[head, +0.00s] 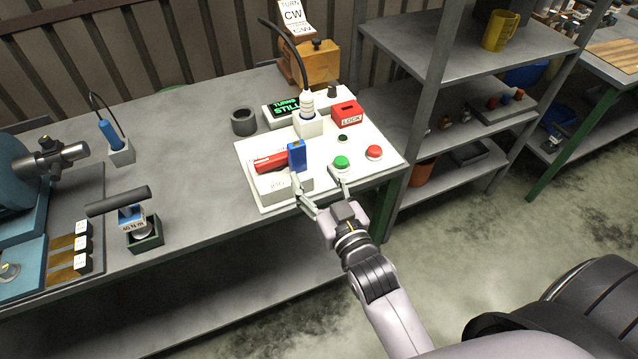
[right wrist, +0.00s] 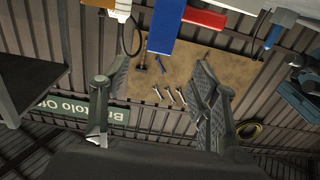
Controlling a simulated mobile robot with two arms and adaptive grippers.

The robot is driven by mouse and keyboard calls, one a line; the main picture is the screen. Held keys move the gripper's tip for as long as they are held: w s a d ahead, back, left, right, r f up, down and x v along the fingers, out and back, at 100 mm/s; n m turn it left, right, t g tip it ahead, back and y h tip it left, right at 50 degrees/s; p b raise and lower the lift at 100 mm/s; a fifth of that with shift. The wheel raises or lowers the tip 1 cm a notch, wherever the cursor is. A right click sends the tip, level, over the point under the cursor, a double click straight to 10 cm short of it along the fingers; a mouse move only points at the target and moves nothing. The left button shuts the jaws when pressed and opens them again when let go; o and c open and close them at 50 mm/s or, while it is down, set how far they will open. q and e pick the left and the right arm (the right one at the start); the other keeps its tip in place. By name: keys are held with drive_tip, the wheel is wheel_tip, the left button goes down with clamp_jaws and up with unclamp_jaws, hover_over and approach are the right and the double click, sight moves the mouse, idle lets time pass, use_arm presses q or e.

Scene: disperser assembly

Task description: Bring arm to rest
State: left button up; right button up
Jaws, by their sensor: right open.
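My right gripper (head: 317,184) reaches over the front edge of the white panel (head: 335,190) with its fingers spread. In the right wrist view its two fingers (right wrist: 158,100) stand wide apart with nothing between them. A blue block (head: 297,156) stands upright at the end of a red bar (head: 270,161) on a pale box (head: 280,186). The left finger is close to the blue block; I cannot tell if they touch. The blue block (right wrist: 165,28) and red bar (right wrist: 204,18) also show in the right wrist view, beyond the fingertips. My left gripper is out of view.
Green (head: 341,162) and red (head: 374,152) buttons, a red LOCK box (head: 347,114) and a lit display (head: 285,107) are on the panel. A dark ring (head: 244,121) and a torque tool (head: 128,212) are on the bench. Shelves (head: 455,100) stand to the right.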

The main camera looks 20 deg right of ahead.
drive_tip(key=shift+s, duration=0.65)
